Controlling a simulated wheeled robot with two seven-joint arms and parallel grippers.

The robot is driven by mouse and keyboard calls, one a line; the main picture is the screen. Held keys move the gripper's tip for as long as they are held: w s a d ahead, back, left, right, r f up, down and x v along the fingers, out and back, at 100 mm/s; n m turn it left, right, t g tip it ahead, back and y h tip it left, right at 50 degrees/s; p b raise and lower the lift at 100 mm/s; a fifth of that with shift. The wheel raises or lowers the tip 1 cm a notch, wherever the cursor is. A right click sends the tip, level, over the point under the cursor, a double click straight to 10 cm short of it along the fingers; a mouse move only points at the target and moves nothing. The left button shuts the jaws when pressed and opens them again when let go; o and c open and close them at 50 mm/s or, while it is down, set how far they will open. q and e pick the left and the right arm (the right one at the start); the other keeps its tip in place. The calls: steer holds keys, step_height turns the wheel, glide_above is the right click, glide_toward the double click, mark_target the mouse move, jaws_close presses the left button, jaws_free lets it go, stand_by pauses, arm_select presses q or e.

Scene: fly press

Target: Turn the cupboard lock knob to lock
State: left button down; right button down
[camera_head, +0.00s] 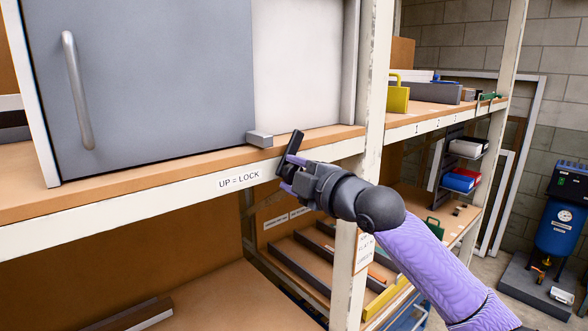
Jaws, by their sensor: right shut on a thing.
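The cupboard door (150,75) is grey-blue, with a vertical bar handle (78,90) at its left; it looks shut. A small grey block (259,139) sits at its lower right corner. A label (239,180) on the shelf edge reads "UP = LOCK". The lock knob (294,143) shows as a dark bar just right of the label, tilted with its upper end to the right. My right gripper (288,172) is shut on the knob, reaching in from the lower right. Its fingers hide part of the knob. My left gripper is out of view.
A cream rack post (372,80) stands close behind my right arm. The lower shelf (220,300) holds long dark bars. A blue machine (560,228) stands at the far right.

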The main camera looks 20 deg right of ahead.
steer(key=n+p, duration=0.3)
steer(key=n, duration=0.1)
steer(key=shift+r, duration=0.1)
steer(key=shift+n+p, duration=0.85)
steer(key=shift+n, duration=0.35)
steer(key=shift+f, duration=0.2)
steer(key=shift+c, duration=0.7)
jaws_free()
steer(key=shift+a, duration=0.1)
